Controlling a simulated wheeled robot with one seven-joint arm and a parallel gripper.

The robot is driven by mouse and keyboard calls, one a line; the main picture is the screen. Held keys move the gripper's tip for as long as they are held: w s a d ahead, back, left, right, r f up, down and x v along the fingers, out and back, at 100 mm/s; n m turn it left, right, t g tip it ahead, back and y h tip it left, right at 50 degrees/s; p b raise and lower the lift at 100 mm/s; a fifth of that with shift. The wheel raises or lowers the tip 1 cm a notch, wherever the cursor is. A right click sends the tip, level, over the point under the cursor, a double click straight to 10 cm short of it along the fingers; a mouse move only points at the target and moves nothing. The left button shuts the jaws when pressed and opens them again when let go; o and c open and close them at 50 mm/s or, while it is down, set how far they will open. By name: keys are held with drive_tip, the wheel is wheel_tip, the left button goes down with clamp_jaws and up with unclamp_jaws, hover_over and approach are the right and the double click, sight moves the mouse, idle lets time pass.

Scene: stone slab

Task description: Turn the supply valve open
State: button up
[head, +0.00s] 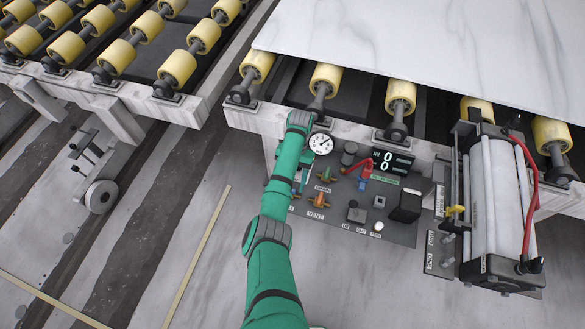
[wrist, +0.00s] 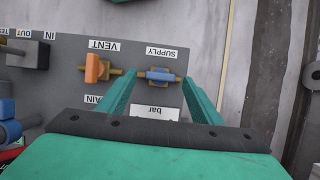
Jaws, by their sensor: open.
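The supply valve (wrist: 163,75) has a blue handle on a brass fitting, under an upside-down SUPPLY label (wrist: 161,52) in the wrist view. The blue handle lies crosswise in that picture, roughly in line with its short pipe. My gripper (wrist: 159,82) is open, with one green finger to each side of the valve. The fingers look apart from the handle; their depth to it is hard to tell. In the head view my green arm covers the supply valve, and only part of my gripper (head: 303,178) shows by the panel.
The orange vent valve (wrist: 93,68) sits close beside, its handle standing across its pipe. The grey panel (head: 340,222) also carries a round gauge (head: 321,144), a digital display (head: 391,162) and buttons.

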drive_tip(key=v, duration=0.9)
drive_tip(key=shift+a, duration=0.1)
idle(0.6)
